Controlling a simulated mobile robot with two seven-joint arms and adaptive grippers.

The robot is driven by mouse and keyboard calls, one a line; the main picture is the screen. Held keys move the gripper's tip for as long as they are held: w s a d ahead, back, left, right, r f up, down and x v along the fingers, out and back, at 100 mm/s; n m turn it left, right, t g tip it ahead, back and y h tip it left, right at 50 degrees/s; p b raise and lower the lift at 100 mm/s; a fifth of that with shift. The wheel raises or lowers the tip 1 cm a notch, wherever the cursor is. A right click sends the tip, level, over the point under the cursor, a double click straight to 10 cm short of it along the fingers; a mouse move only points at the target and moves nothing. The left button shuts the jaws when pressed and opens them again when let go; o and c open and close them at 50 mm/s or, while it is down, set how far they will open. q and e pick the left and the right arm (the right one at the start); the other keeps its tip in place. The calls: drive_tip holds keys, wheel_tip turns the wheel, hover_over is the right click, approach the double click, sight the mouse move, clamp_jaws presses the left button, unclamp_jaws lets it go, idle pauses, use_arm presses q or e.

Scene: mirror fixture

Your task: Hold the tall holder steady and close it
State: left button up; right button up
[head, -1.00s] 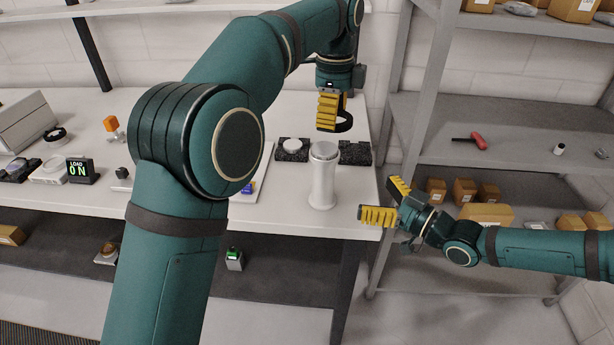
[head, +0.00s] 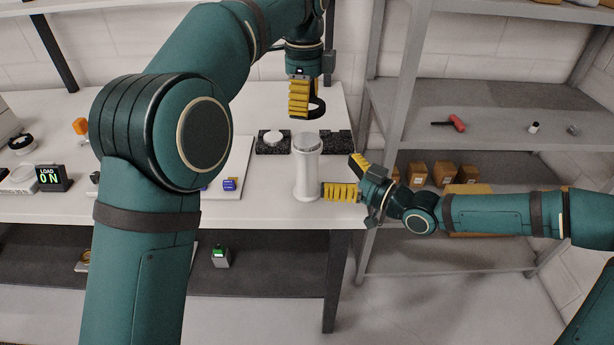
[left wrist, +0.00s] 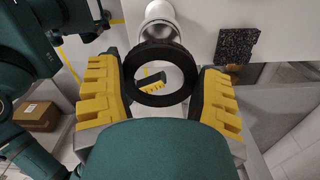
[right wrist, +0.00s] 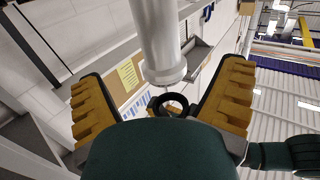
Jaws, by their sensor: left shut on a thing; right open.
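The tall holder (head: 307,176) is a white upright cylinder with a wider pale top, standing near the table's front right edge. My left gripper (head: 306,110) is above it, shut on a black ring (head: 320,108). In the left wrist view the ring (left wrist: 130,74) sits between the yellow fingers, with the holder (left wrist: 158,14) beyond it. My right gripper (head: 338,178) is open just right of the holder. In the right wrist view the holder (right wrist: 160,42) shows between the spread fingers; I cannot tell whether they touch it.
Two dark speckled blocks (head: 337,143) lie behind the holder, the left one bearing a white disc (head: 273,137). Grey shelving (head: 490,118) with cartons and a red-handled tool (head: 450,123) stands close on the right.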

sight(317, 164)
drive_tip(key=x, duration=0.8)
drive_tip(key=shift+w+a, duration=0.15)
drive_tip(key=shift+a, duration=0.05)
drive_tip(key=c, duration=1.4)
use_arm(q)
drive_tip(key=shift+f, duration=2.4)
drive_tip(key=shift+f, duration=0.1)
drive_tip(key=shift+f, duration=0.8)
drive_tip(key=shift+f, duration=0.55)
